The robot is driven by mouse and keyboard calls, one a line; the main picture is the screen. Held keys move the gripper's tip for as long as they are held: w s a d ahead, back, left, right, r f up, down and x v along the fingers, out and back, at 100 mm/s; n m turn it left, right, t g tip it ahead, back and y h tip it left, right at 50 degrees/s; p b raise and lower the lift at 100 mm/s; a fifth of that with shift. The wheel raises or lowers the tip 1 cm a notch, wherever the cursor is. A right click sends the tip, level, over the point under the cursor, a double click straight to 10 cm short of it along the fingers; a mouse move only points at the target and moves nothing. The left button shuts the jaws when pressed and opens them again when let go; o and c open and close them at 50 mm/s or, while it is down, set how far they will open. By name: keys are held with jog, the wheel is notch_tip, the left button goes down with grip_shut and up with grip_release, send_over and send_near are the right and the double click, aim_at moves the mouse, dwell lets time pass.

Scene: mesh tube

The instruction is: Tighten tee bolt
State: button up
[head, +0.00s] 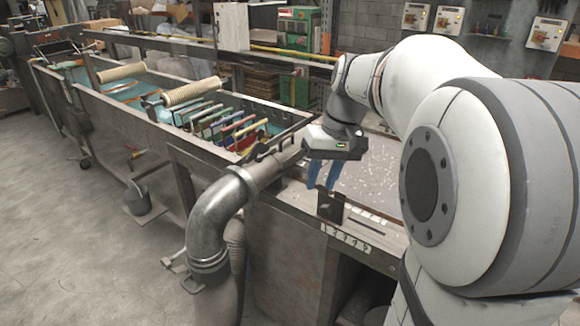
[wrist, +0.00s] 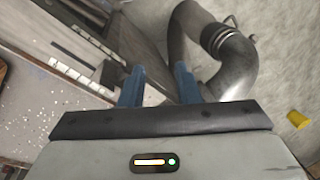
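A grey metal pipe elbow (head: 212,215) stands at the front corner of the bench and also shows in the wrist view (wrist: 240,62). A clamp (head: 208,258) rings its lower end, with small parts sticking out at the left (head: 180,273); in the wrist view similar parts (wrist: 233,22) stick out near the top. These may be the tee bolt, but they are too small to tell. My gripper (head: 321,186) points down over the bench corner, right of the elbow. Its two blue fingers (wrist: 159,70) are apart, with nothing visible between them.
A black bracket (head: 331,207) stands on the bench edge close below my fingers. A long trough (head: 130,105) with rollers and coloured racks runs to the back left. A yellow cup (wrist: 297,119) is on the floor. The floor (head: 70,245) at front left is mostly clear.

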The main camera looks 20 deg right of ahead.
jog(key=w+d+f+n+g+y+b, duration=0.1)
jog(key=w+d+f+y+b, duration=0.1)
jog(key=w+d+f+b, duration=0.5)
jog(key=w+d+f+y+b, duration=0.25)
jog(key=w+d+f, duration=0.25)
jog(key=d, duration=0.4)
jog(key=x, duration=0.3)
jog(key=b+x, duration=0.1)
jog(key=x, duration=0.3)
jog(key=shift+a, duration=0.45)
jog(key=shift+r, duration=0.1)
jog(key=c, duration=0.6)
jog(key=shift+a, duration=0.1)
grip_shut()
